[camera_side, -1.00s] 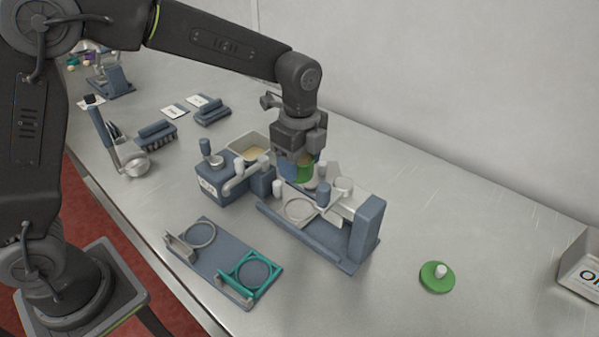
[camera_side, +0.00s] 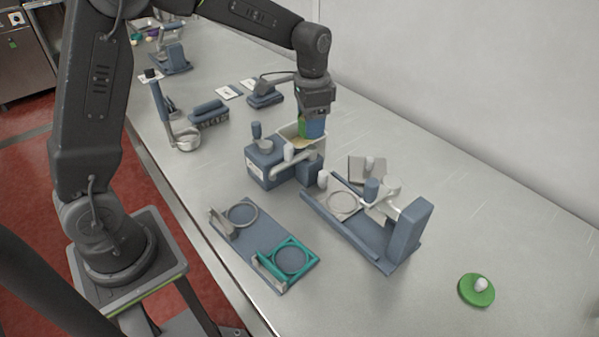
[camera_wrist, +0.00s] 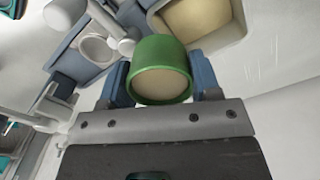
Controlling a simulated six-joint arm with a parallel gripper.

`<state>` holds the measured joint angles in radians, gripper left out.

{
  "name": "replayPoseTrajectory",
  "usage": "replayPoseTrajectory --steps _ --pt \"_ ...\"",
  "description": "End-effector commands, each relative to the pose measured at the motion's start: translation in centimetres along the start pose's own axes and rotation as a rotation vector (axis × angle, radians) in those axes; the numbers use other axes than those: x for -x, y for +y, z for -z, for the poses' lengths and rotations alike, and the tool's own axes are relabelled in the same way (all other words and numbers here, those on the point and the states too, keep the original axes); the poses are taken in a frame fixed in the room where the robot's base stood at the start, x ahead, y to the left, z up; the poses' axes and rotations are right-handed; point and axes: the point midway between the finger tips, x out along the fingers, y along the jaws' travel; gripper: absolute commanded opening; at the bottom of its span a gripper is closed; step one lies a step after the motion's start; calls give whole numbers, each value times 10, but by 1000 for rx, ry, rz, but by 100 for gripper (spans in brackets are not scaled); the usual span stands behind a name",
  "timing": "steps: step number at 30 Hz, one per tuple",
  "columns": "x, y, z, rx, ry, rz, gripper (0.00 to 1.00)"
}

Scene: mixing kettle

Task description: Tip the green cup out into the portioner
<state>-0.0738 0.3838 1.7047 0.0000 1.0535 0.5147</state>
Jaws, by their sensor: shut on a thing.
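My gripper (camera_side: 313,127) is shut on the green cup (camera_side: 303,128), which hangs just above the tan-filled bin behind a blue-grey unit. In the wrist view the cup (camera_wrist: 160,48) sits between the two blue fingers, and my gripper (camera_wrist: 161,84) grips its sides. Its round opening faces the wrist camera and shows beige stuff inside. I cannot tell its exact tilt. The blue-grey unit (camera_side: 262,171) has a knob, a cup-like top and a pale handle; it may be the portioner. The bin (camera_wrist: 200,22) also shows in the wrist view.
A blue-grey stand (camera_side: 405,235) with a ring and pale arm is right of the unit. A flat plate with a grey ring and a teal ring (camera_side: 291,258) lies in front. A green lid (camera_side: 477,291) lies far right. The table between them is clear.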

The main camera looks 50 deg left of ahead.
Motion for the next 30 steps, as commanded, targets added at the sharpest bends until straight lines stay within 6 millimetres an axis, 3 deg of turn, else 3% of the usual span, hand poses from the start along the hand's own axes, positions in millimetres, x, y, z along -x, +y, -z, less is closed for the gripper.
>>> replayPoseTrajectory --steps 3,9,18,30 --pt "0 -12 -6 104 1 0 32" --pt "0 -15 -7 146 1 0 32" --pt "25 26 4 143 2 3 32" --pt "26 27 4 146 1 2 32"
